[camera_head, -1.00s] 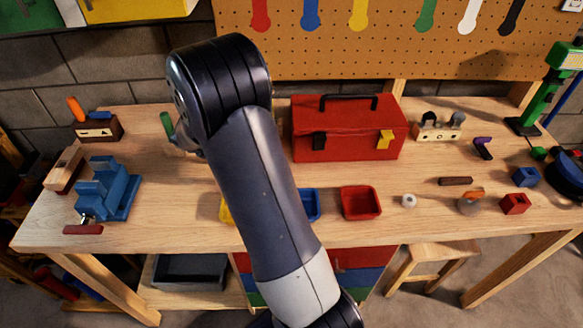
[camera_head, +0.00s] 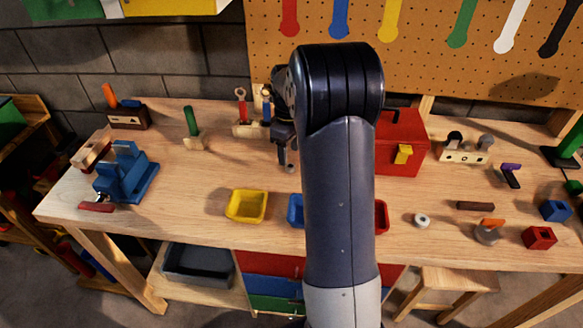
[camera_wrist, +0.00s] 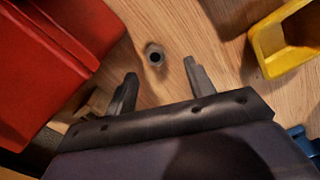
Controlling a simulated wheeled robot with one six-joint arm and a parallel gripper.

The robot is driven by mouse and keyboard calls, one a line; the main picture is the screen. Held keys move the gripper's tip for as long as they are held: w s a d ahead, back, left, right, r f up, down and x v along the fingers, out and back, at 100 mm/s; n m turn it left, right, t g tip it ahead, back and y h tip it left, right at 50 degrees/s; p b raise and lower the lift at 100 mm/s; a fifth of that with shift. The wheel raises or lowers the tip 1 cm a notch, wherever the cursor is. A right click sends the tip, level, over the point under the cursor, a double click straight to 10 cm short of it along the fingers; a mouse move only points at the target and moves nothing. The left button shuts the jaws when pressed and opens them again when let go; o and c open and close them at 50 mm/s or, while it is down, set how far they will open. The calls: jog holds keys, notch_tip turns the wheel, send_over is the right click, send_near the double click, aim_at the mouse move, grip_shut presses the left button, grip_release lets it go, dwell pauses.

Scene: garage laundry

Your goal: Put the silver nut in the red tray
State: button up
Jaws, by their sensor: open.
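A small grey, silver-looking nut (camera_wrist: 155,55) with a dark hole lies on the bench in the wrist view, just beyond and between my fingertips. It shows in the head view (camera_head: 290,168) as a small grey spot below my gripper. My gripper (camera_wrist: 160,73) is open, with nothing between its fingers. In the head view my gripper (camera_head: 284,157) points down, left of the toolbox; its height over the nut is hard to tell. The red tray (camera_head: 381,217) is mostly hidden behind my arm; only its right side shows.
The red toolbox (camera_head: 405,135) stands close beside my gripper. The yellow tray (camera_head: 246,206) and blue tray (camera_head: 295,210) sit near the front edge. A pale ring-like nut (camera_head: 421,220) lies right of the red tray. Pegged wooden blocks (camera_head: 250,130) stand behind.

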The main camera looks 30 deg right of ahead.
aim_at(290, 166)
jog(key=f, duration=0.2)
jog(key=f+p, duration=0.1)
jog(key=f, duration=0.1)
jog(key=shift+w+d+f, duration=0.1)
jog(key=shift+w+d, duration=0.1)
jog(key=shift+d, duration=0.15)
jog(key=shift+f, duration=0.65)
jog(key=shift+c, duration=0.4)
grip_shut()
